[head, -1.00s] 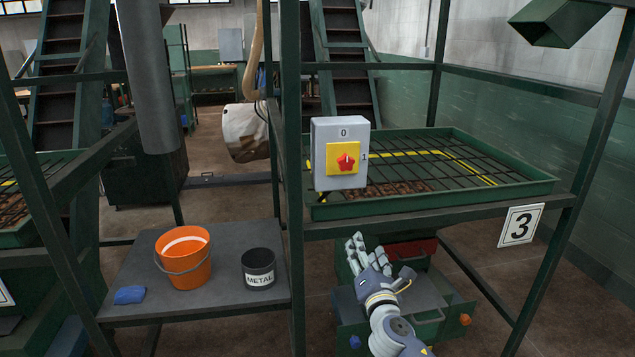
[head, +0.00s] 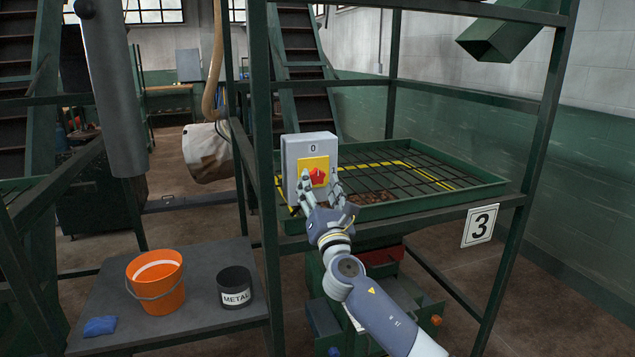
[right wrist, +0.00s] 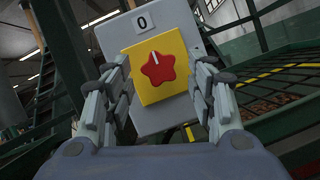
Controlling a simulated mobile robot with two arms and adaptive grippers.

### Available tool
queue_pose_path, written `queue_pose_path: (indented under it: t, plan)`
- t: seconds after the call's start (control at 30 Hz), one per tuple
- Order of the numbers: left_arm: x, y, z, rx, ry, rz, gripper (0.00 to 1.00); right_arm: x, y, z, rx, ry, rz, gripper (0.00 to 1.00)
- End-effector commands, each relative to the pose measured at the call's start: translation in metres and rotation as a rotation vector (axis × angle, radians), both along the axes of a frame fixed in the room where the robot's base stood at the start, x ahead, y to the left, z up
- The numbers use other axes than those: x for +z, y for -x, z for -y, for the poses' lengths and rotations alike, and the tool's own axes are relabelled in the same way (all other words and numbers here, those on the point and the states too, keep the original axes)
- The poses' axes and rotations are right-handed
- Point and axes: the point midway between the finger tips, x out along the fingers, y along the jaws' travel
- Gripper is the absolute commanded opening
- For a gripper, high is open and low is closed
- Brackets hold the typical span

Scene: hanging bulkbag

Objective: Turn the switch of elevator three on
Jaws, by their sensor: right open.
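The switch is a grey box (head: 300,150) with a yellow plate and a red star-shaped knob (head: 318,175), fixed to a green post beside the frame with the number 3 sign (head: 480,225). The box has a 0 above the knob and a 1 to its right. In the right wrist view the knob (right wrist: 158,67) has its white mark pointing up towards the 0. My right gripper (head: 320,188) is open in front of the switch, its fingers either side of the knob in the picture. I cannot tell whether they touch it. My left gripper is not in view.
A green mesh tray (head: 430,198) lies behind and right of the switch. A grey table (head: 200,314) at lower left holds an orange bucket (head: 157,285), a METAL can (head: 235,287) and a blue cloth (head: 100,326). Green posts and rails surround the switch.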

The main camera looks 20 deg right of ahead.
Motion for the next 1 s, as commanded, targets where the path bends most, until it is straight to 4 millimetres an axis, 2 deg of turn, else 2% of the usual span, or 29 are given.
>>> queue_pose_path:
  t: [0.2,0.53,0.73,1.0]
  plan:
    - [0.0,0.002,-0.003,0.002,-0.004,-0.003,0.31,0.005,-0.014,0.001,0.001,-0.002,-0.001,0.52]
    - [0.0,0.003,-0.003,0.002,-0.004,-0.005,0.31,0.006,-0.015,0.001,0.001,-0.002,-0.001,0.52]
    - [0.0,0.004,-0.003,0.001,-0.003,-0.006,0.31,0.006,-0.015,0.001,0.001,-0.002,-0.001,0.08]
    - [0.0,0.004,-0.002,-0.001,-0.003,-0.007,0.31,0.006,-0.015,0.001,0.001,-0.012,-0.001,0.07]
